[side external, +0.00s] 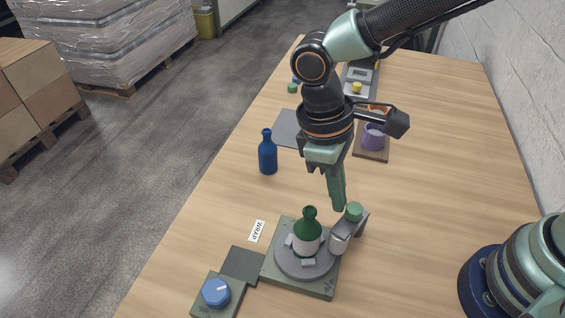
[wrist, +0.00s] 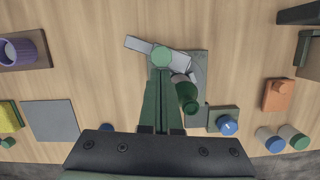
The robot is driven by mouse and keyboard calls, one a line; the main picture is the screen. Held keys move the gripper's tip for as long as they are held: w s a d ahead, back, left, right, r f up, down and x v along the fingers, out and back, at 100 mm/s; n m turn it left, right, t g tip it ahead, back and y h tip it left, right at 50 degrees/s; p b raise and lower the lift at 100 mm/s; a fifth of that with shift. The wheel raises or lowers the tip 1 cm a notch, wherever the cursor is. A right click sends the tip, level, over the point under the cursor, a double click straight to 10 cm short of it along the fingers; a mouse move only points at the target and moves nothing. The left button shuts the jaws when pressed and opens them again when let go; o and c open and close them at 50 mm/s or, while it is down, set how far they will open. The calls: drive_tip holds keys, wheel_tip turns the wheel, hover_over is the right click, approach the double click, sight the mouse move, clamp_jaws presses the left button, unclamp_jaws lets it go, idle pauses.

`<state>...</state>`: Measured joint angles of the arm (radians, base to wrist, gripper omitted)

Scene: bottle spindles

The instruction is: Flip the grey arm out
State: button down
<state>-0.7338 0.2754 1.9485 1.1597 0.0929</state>
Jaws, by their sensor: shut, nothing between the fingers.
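The grey arm (side external: 354,233) is at the right edge of the spindle base (side external: 295,288), close beside the green bottle (side external: 309,222). It carries a green knob (side external: 355,211) and a pale roller (side external: 338,244). The bottle stands upright on the round grey turntable (side external: 284,268). My gripper (side external: 339,207) is shut and empty, pointing down just left of the green knob. In the wrist view, its tips (wrist: 163,72) appear right at the green knob (wrist: 162,55), with the grey arm (wrist: 143,45) running beneath; I cannot tell whether they touch.
A blue dial (side external: 216,292) sits on a block at the front left, near a WRAP label (side external: 257,231). A blue bottle (side external: 268,154) stands farther back, and a purple mug (side external: 373,136) on a brown coaster.

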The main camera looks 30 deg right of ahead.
sight(335, 228)
drive_tip(key=s+n, duration=0.2)
drive_tip(key=n, duration=0.1)
drive_tip(key=s+n, duration=0.1)
drive_tip(key=n, duration=0.1)
drive_tip(key=shift+s+d, duration=0.1)
drive_tip(key=shift+d, duration=0.2)
drive_tip(key=shift+s+d, duration=0.1)
drive_tip(key=shift+s, duration=0.1)
drive_tip(key=shift+s+d, duration=0.1)
idle(0.4)
drive_tip(key=a, duration=0.1)
drive_tip(key=w+a, duration=0.1)
drive_tip(key=a, duration=0.1)
drive_tip(key=shift+w+a, duration=0.25)
drive_tip(key=shift+w, duration=0.15)
drive_tip(key=v, duration=1)
drive_tip(key=shift+s+a, duration=0.3)
drive_tip(key=shift+a, duration=0.05)
drive_tip(key=w+d+r+m+t+y, duration=0.1)
drive_tip(key=d+m, duration=0.5)
drive_tip(key=d, duration=0.7)
drive_tip(key=w+d+r+m+t, duration=0.1)
drive_tip(key=w+d+m+t, duration=0.2)
drive_tip(key=d, duration=1.1)
drive_tip(key=m+t, duration=0.3)
drive_tip(key=shift+w+d+t+y, duration=0.2)
drive_tip(key=shift+t+y, duration=0.1)
drive_tip(key=shift+y, duration=0.1)
